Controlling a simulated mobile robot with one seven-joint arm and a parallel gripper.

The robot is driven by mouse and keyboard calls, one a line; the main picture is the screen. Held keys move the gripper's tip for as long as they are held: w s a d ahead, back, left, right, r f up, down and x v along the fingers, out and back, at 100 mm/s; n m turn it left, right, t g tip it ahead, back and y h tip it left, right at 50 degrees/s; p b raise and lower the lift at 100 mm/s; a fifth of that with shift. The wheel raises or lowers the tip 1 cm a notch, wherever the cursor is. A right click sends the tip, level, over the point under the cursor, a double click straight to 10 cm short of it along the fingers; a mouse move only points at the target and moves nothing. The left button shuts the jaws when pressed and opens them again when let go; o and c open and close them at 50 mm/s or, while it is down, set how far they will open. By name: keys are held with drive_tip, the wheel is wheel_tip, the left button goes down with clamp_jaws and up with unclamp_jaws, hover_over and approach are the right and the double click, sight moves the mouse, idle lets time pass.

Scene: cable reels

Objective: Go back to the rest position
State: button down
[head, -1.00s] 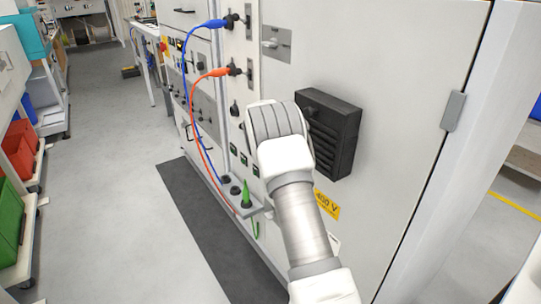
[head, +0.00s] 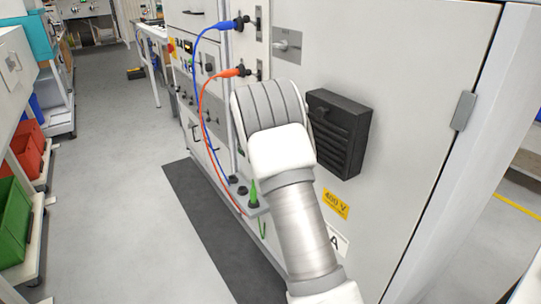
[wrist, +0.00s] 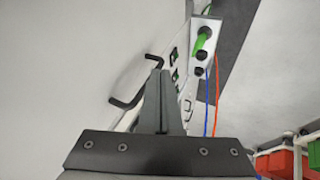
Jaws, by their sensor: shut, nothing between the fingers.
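My arm (head: 305,235) reaches up in front of the grey cabinet (head: 420,70) in the head view, and its wrist end hides my gripper there. In the wrist view my gripper (wrist: 161,76) is shut, its fingers together with nothing held. A blue cable (head: 196,85) and an orange cable (head: 202,105) have plugs in the upper sockets of the cabinet and hang down in loops. A green plug (head: 253,196) stands upright on a small shelf low on the cabinet; it also shows in the wrist view (wrist: 203,42), apart from the fingers.
A black vent box (head: 340,135) sticks out of the cabinet just right of my arm. A dark mat (head: 215,225) lies along the cabinet's foot. Red (head: 27,150) and green (head: 12,225) bins stand at the left. The aisle floor (head: 110,150) between is clear.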

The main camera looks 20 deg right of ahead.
drive_tip(key=shift+v, duration=1.65)
drive_tip(key=s+a+r+m+y+p, duration=0.1)
drive_tip(key=s+a+r+p, duration=0.2)
drive_tip(key=s+r, duration=0.65)
drive_tip(key=s+a+r+y+p, duration=0.1)
drive_tip(key=s+a+r+p, duration=0.25)
drive_tip(key=s+r, duration=0.6)
drive_tip(key=s+a+r+y+p, duration=0.1)
drive_tip(key=s+a, duration=0.1)
drive_tip(key=s, duration=0.6)
drive_tip(key=s+a+r+y+p, duration=0.1)
drive_tip(key=s+a+r+p, duration=0.1)
drive_tip(key=s, duration=0.6)
drive_tip(key=s+a+r+p, duration=0.1)
drive_tip(key=s+a, duration=0.3)
drive_tip(key=s, duration=0.4)
drive_tip(key=shift+s+a+r+y+p, duration=0.15)
drive_tip(key=shift+s+r+y+p, duration=0.25)
drive_tip(key=shift+r, duration=0.2)
